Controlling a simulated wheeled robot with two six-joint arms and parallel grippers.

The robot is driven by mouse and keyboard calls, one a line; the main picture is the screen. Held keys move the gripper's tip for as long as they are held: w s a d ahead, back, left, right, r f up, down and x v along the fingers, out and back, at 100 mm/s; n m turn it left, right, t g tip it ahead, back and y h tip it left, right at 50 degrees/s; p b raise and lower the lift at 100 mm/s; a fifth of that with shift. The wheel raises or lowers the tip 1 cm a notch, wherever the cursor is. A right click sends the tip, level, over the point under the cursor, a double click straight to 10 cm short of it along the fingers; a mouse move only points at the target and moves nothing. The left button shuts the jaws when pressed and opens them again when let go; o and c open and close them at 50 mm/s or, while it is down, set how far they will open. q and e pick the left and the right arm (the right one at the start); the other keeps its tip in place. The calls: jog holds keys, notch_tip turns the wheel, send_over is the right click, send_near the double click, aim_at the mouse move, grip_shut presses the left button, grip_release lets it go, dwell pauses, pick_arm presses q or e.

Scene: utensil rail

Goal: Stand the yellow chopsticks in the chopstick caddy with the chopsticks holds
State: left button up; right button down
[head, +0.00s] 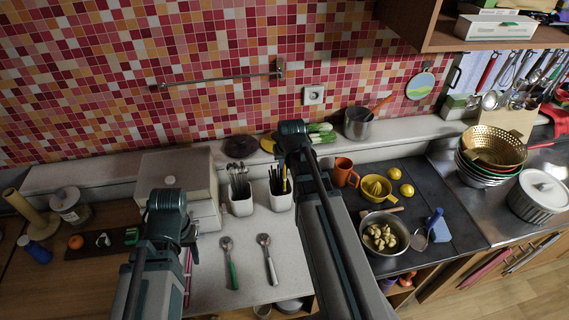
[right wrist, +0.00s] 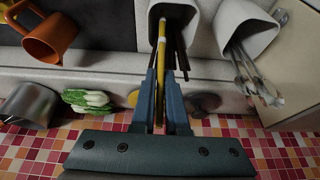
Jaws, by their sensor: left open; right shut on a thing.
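The yellow chopsticks (right wrist: 160,62) are between the fingers of my right gripper (right wrist: 160,85), which is shut on them. They also show in the head view (head: 285,180). Their far end reaches into the mouth of the white chopstick caddy (right wrist: 151,28), among dark chopsticks (right wrist: 181,62). Whether they touch the bottom is hidden. The caddy (head: 281,203) stands upright on the counter in the head view, below my right gripper. My left gripper (head: 186,238) is open at the left, over the counter's left part and apart from the caddy.
A second white cup (head: 241,206) with metal cutlery stands just left of the caddy. Two spoons (head: 229,262) (head: 268,258) lie in front. An orange mug (head: 344,172), yellow juicer (head: 376,188) and metal bowl (head: 384,246) are to the right. A white box (head: 178,172) stands left.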

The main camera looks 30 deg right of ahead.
jog(key=c, duration=0.8)
grip_release()
jog(key=shift+c, duration=0.2)
jog(key=shift+r, duration=0.1)
jog(key=p+v, duration=1.2)
jog(key=v, duration=0.1)
jog(key=shift+s+r+p, duration=0.25)
jog(key=shift+p, duration=0.15)
